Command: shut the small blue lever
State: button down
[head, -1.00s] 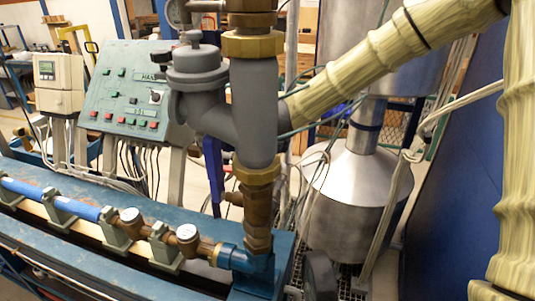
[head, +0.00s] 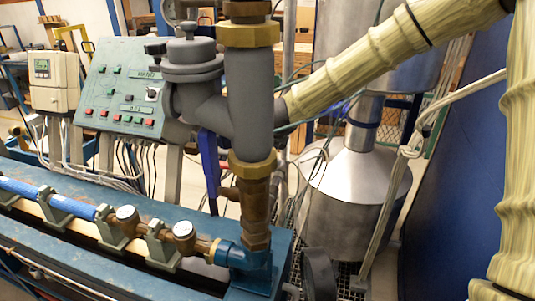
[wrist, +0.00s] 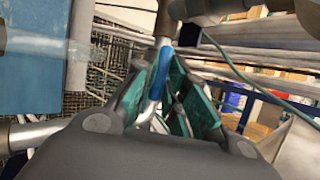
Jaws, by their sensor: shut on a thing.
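In the wrist view my gripper (wrist: 160,78) has dark fingers with teal pads. A small bright blue lever (wrist: 164,62) lies between them, and the jaws are shut on it. The lever's far end meets a metal fitting near the top of the view. In the head view my gripper is hidden behind the grey vertical pipe (head: 252,100). A dark blue handle (head: 209,165) hangs beside that pipe; I cannot tell whether it is the same lever.
A green control panel (head: 125,95) stands behind the bench at left. The bench carries a blue pipe with brass meters (head: 126,214). A steel vessel (head: 355,195) stands at right behind the pipe. Thin hoses hang around it, and a dark blue wall (head: 455,170) closes the right side.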

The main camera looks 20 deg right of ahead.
jog(key=shift+w+a+r+m+t+h+b, duration=0.1)
jog(key=shift+m+t+h+b, duration=0.4)
jog(key=shift+m+b, duration=2)
jog(key=shift+s+a+m+t+h+b, duration=0.15)
jog(key=shift+m+h+b, duration=1)
jog(key=shift+b, duration=2.45)
jog(key=shift+w+a+r+m+t+h+b, duration=0.15)
jog(key=shift+m+t+h+b, duration=0.2)
jog(key=shift+m+b, duration=2.3)
jog(key=shift+n+b, duration=0.3)
jog(key=shift+b, duration=0.15)
jog(key=shift+d, duration=0.1)
jog(key=c, duration=1.5)
grip_release()
jog(key=shift+f, duration=0.1)
jog(key=shift+o, duration=0.2)
jog(key=shift+f, duration=0.1)
